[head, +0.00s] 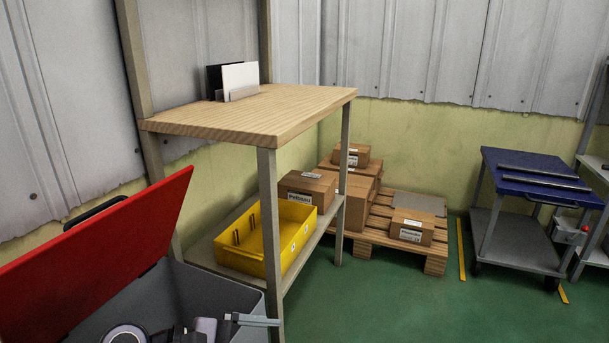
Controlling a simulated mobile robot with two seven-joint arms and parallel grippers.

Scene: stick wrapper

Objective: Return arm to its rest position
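My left arm shows at the bottom edge, left of centre, in front of a grey box with its red lid raised. Its gripper (262,321) points right, with pale grey-blue fingers near the box's right rim. The fingers are small and overlap from this angle, so I cannot tell whether they are open or shut. I see nothing clearly held in them. My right gripper is not in view.
The grey box (185,295) with the red lid (100,255) is close on the left. A wooden-topped workbench (255,110) holds a yellow bin (262,240) on its lower shelf. Cartons on a pallet (380,232) and a blue cart (540,178) stand behind. Green floor is clear at front right.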

